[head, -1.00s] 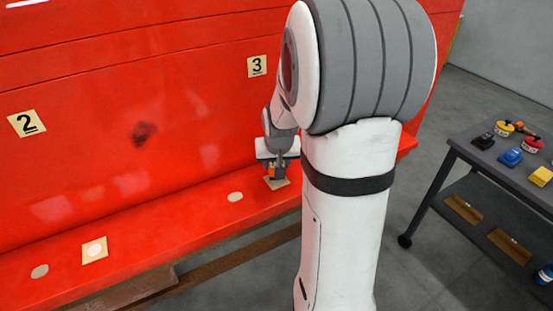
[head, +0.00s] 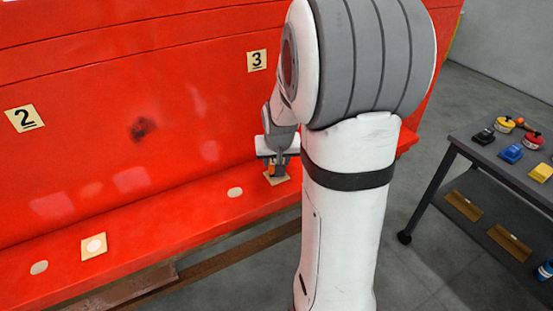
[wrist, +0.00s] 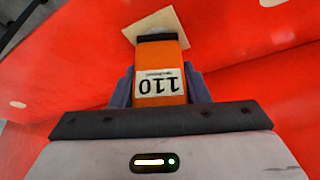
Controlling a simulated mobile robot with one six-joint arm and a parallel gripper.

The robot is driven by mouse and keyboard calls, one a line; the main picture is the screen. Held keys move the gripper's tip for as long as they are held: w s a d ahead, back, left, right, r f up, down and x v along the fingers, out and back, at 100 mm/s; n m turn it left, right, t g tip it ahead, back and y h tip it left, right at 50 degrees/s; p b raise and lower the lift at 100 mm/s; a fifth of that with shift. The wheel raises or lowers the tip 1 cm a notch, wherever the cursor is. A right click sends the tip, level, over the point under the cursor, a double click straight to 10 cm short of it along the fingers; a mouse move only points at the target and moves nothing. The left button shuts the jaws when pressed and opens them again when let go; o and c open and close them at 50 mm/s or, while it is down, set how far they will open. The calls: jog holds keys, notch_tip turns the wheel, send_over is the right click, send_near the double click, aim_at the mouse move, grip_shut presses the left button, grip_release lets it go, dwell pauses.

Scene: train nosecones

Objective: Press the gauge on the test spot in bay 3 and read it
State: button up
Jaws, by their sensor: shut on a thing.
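My gripper (wrist: 159,88) is shut on the orange gauge (wrist: 160,55), which has a dark nose. The gauge's white label (wrist: 160,81) is upside down in the wrist view and appears to show 110; its small print is too fine to read. The nose lies over a tan square patch (wrist: 150,24) on the red ledge. The patch also shows in the head view (head: 276,180), below the number 3 sign (head: 257,60). The gauge hides the patch's middle, and I cannot tell for certain whether the nose touches it.
Another tan patch with a white disc (head: 94,245) lies below the number 2 sign (head: 24,118). Pale round spots (head: 235,192) dot the ledge. A dark cart (head: 490,155) with coloured items stands at right. A red wall rises behind the ledge.

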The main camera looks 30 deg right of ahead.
jog(key=shift+f+b, duration=0.45)
jog(key=shift+b, duration=0.1)
dwell(1.4)
jog(key=shift+r+p, duration=2.15)
jog(key=shift+r, duration=1.45)
jog(key=shift+f, duration=0.1)
